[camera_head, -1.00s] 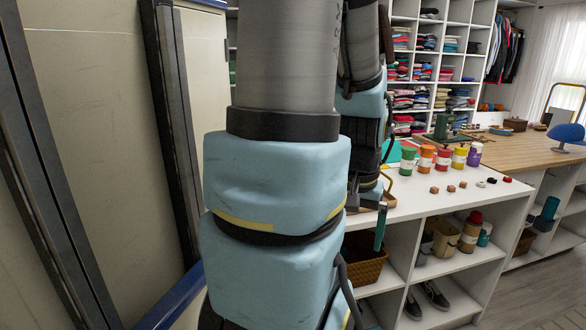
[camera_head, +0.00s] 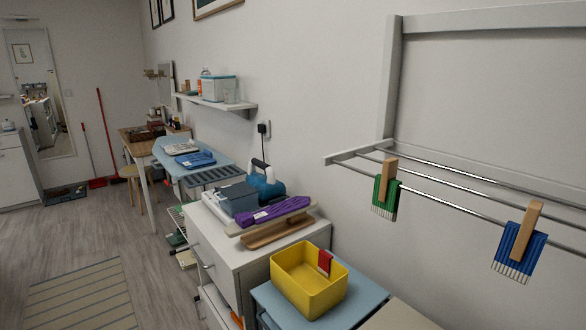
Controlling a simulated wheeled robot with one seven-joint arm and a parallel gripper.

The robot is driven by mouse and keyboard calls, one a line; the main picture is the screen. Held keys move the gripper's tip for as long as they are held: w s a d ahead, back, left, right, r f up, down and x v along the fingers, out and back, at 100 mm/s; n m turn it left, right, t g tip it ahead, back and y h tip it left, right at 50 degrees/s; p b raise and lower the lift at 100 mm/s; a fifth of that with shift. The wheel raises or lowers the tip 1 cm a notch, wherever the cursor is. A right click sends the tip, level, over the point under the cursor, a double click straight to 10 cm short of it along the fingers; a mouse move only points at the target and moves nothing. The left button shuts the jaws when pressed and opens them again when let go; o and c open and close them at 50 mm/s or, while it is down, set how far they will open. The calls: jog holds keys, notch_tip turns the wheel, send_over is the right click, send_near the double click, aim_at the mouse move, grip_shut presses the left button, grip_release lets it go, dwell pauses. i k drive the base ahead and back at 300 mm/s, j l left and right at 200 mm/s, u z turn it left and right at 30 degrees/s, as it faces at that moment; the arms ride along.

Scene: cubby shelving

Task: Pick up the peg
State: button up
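Two wooden pegs show on the rack at the right. One peg (camera_head: 388,172) is at the upper edge of a green cloth (camera_head: 386,200) with a pale fringe. The other peg (camera_head: 525,231) is at a blue fringed cloth (camera_head: 517,256), farther right and nearer. Both cloths hang at the thin metal rails of a white wall rack (camera_head: 393,75). Which peg is meant, I cannot tell. My gripper is not in view.
A yellow bin (camera_head: 295,291) with a small red piece (camera_head: 325,262) at its inner side stands on a light blue surface (camera_head: 362,289) below the rack. A white cabinet (camera_head: 239,262) carries a purple bundle (camera_head: 268,212). Open floor (camera_head: 150,262) lies at left.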

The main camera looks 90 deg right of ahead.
aim_at(389, 167)
jog(key=i+l+z, duration=0.1)
jog(key=z, duration=1.8)
jog(key=i+z, duration=0.3)
jog(key=z, duration=0.15)
jog(key=i+j+z, duration=0.2)
jog(key=z, duration=0.2)
jog(key=i+j+z, duration=0.25)
jog(key=z, duration=0.2)
jog(key=i+j+z, duration=0.3)
jog(key=z, duration=0.15)
